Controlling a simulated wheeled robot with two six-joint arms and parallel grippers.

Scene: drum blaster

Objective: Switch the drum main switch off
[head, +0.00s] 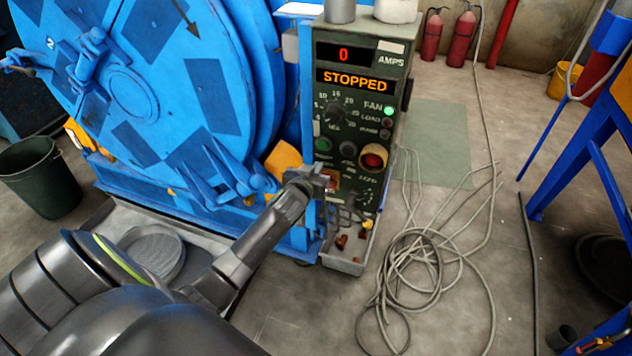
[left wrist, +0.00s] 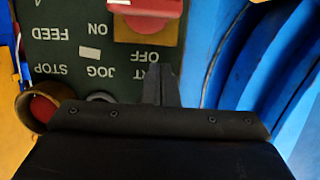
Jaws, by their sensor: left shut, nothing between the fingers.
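The drum main switch is a red handle on a yellow plate (head: 331,177), low on the left of the dark green control panel (head: 346,215). The left wrist view shows the panel upside down, with the red handle (left wrist: 146,6) cut by the top edge and ON and OFF lettering near it. I cannot tell which position the handle points to. My left gripper (head: 318,181) is shut and empty, in front of the panel beside the switch, partly covering it. In the left wrist view its fingertips (left wrist: 160,82) are near the OFF lettering. I cannot tell whether they touch the panel.
The panel display (head: 354,80) reads STOPPED, and the readout above shows 0 AMPS. A green FAN lamp (head: 388,112) is lit. The blue drum door (head: 120,100) stands close on the left. Coiled cable (head: 410,265) lies on the floor at right.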

